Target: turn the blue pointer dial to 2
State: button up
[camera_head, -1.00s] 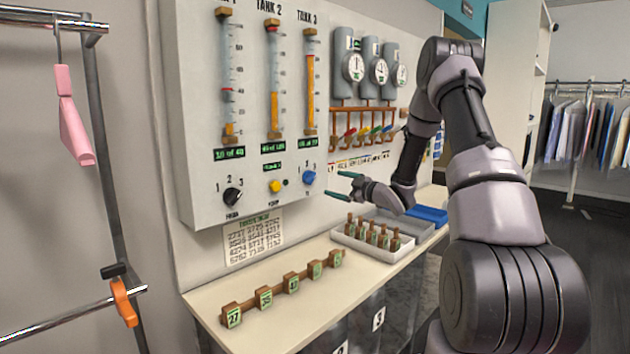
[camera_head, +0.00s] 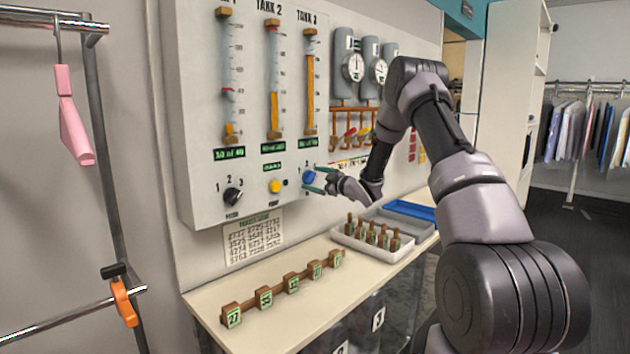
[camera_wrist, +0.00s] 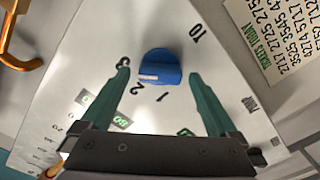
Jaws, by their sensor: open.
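The blue pointer dial (camera_head: 308,177) is at the lower right of the grey tank panel (camera_head: 200,110). In the wrist view the blue dial (camera_wrist: 160,66) has a white mark at its lower left, on the side of the printed 2 (camera_wrist: 135,90) and 3 (camera_wrist: 123,62); I cannot tell exactly which it points at. The 1 (camera_wrist: 163,97) is below it. My gripper (camera_head: 317,179) is open in front of the dial. In the wrist view its green fingers (camera_wrist: 160,73) appear on either side of the dial, with gaps. Contact is not visible.
A black knob (camera_head: 232,197) and a yellow button (camera_head: 274,186) sit left on the panel. Below, a shelf holds a white tray (camera_head: 365,246) of brown-topped bottles, a blue tray (camera_head: 410,210) and a row of numbered wooden blocks (camera_head: 292,282). A ticket sheet (camera_head: 253,238) hangs under the panel.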

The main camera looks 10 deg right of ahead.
jog(key=shift+c, duration=0.3)
jog(key=c, duration=1.3)
jog(key=shift+n, duration=0.4)
jog(key=n, duration=0.4)
jog(key=shift+f, duration=0.1)
jog(key=shift+f+n, duration=0.1)
jog(key=shift+n, duration=2.4)
jog(key=o, duration=1.4)
jog(key=shift+c, duration=0.2)
